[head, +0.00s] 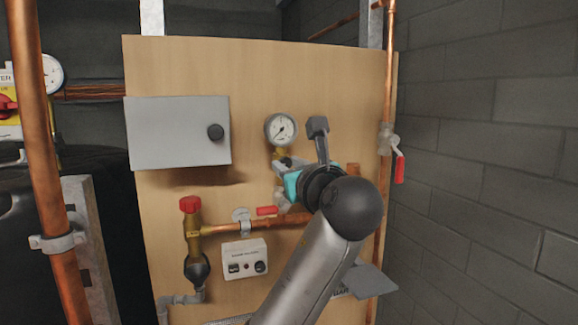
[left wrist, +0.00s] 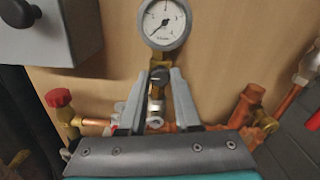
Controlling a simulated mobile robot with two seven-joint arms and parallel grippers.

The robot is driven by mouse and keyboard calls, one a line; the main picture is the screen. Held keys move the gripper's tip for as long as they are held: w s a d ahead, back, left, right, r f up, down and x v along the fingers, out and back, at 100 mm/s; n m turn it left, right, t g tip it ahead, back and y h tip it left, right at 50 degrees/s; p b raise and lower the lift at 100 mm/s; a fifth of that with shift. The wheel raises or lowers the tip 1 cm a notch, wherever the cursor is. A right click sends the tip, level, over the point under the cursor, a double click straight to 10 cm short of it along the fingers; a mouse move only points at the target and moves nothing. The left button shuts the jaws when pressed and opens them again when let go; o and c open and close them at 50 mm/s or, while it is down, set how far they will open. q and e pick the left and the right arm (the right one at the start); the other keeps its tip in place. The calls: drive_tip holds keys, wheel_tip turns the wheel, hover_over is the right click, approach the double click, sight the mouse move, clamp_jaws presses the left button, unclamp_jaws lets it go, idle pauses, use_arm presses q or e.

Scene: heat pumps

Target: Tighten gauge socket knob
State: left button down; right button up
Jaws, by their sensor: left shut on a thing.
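The round white-faced pressure gauge (head: 281,129) sits on the wooden board, and it also shows at the top of the left wrist view (left wrist: 166,22). Below it is a brass socket (left wrist: 159,61) with a small dark knob (left wrist: 159,76). My left gripper (head: 281,164) reaches up from below, just under the gauge. In the left wrist view its two grey fingers stand on either side of the dark knob, shut on it. The lower part of the fitting is partly hidden behind the gripper in the head view. My right gripper is not in view.
A grey box (head: 178,133) is left of the gauge. A red-capped brass valve (head: 192,225), a red lever (head: 267,211) and copper pipes run below. A red-handled valve (head: 391,145) is at the board's right edge. A white control box (head: 245,258) sits lower.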

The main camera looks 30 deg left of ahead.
use_arm(q)
drive_tip(key=c, duration=0.6)
unclamp_jaws()
drive_tip(key=b+v, duration=0.2)
drive_tip(key=v, duration=1.3)
drive_tip(key=shift+b, duration=0.4)
drive_tip(key=shift+s, duration=0.1)
